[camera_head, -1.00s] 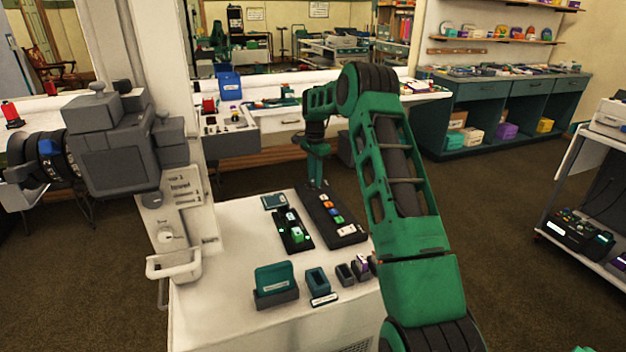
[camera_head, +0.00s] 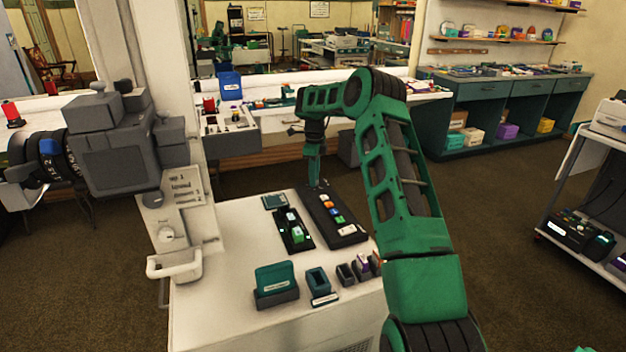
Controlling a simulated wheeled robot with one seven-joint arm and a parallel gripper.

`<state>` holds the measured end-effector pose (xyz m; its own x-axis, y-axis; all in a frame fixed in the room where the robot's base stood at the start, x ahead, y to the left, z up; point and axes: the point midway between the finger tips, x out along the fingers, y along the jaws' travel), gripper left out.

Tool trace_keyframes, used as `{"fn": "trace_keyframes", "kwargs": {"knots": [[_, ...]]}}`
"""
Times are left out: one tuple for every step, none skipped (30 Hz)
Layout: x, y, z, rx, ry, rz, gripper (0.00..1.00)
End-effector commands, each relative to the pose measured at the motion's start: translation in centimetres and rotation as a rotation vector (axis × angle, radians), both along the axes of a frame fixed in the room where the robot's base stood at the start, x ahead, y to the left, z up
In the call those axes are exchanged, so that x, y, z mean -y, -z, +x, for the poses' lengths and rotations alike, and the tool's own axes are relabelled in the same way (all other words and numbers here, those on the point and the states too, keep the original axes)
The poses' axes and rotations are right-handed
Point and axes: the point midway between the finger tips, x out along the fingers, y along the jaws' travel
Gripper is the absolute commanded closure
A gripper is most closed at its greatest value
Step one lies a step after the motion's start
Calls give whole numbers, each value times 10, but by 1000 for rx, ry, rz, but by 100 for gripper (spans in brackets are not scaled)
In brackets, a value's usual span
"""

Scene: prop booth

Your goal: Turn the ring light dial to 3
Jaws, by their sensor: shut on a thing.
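My gripper (camera_head: 315,184) points down at the far end of the long dark control panel (camera_head: 345,237) on the white cabinet. It is shut on a small dial there. The jaws hide the dial almost wholly, so its pointer and numbers cannot be read. The panel carries a row of small coloured buttons and a white label at its near end. A separate pale round knob (camera_head: 166,234) sits on the white post at left, under a printed card (camera_head: 182,189), its marks too small to read. My gripper is well away from that knob.
A dark tray (camera_head: 283,237) with small blocks lies left of the panel. A teal holder (camera_head: 275,281) and several small cups (camera_head: 317,279) stand nearer. A large grey camera (camera_head: 113,150) is at left. A counter with a mirror runs behind my gripper.

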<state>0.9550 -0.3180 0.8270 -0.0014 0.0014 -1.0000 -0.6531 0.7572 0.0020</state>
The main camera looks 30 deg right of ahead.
Motion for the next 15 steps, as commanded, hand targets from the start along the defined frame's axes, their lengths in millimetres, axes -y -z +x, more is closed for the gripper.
{"fn": "trace_keyframes", "kwargs": {"knots": [[1, -3, 3, 10, 24, -3, 100], [1, -3, 3, 10, 38, -3, 100], [1, -3, 3, 10, 56, -4, 100], [2, -3, 3, 10, 68, -4, 100], [2, -3, 3, 10, 79, -4, 100], [2, -3, 2, 9, 93, -5, 100], [2, -3, 2, 9, 101, -5, 100], [2, -3, 2, 9, 108, -5, 100], [2, -3, 2, 9, 116, -5, 100], [2, -3, 2, 9, 121, -5, 100], [3, -3, 2, 9, 126, -5, 100], [3, -3, 2, 9, 131, -5, 100], [3, -3, 2, 9, 134, -5, 100], [3, -3, 2, 9, 136, -5, 100], [3, -3, 2, 9, 138, -5, 100]]}}
